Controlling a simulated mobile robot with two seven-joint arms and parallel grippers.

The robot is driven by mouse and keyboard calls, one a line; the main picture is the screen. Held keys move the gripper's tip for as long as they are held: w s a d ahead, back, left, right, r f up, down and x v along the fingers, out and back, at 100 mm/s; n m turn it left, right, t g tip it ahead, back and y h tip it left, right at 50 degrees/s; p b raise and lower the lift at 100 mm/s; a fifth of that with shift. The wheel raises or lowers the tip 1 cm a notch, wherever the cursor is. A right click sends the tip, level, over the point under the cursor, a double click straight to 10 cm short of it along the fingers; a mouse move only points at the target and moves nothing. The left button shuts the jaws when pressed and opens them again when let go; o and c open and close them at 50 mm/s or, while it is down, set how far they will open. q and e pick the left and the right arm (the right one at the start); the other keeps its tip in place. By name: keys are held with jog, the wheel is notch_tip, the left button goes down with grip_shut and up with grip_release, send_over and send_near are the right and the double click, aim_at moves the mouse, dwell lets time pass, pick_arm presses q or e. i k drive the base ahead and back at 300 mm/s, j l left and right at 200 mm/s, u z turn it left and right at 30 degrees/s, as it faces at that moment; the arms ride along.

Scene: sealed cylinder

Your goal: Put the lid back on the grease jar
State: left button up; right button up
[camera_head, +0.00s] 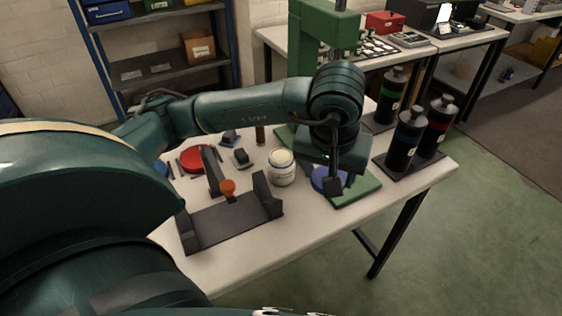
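The grease jar (282,174) is a white, labelled jar standing upright on the table, with no lid on it and pale cream grease showing at its mouth. A round blue lid (319,180) is at the left part of a green mat (362,191), to the right of the jar. My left gripper (337,184) points down over the blue lid, and a dark finger covers part of it. Whether its fingers touch or grip the lid is hidden. My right gripper is not in view.
A dark cradle (231,222) with an orange knob stands in front of the jar. A red disc (195,159) and small tools lie at the left. Several dark bottles (406,140) stand at the right, and a green press (323,30) behind. The front table strip is clear.

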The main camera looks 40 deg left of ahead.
aim_at(280, 164)
jog(key=i+l, duration=0.2)
jog(key=l, duration=0.2)
jog(key=i+l, duration=0.2)
jog(key=l, duration=0.15)
jog(key=u, duration=1.65)
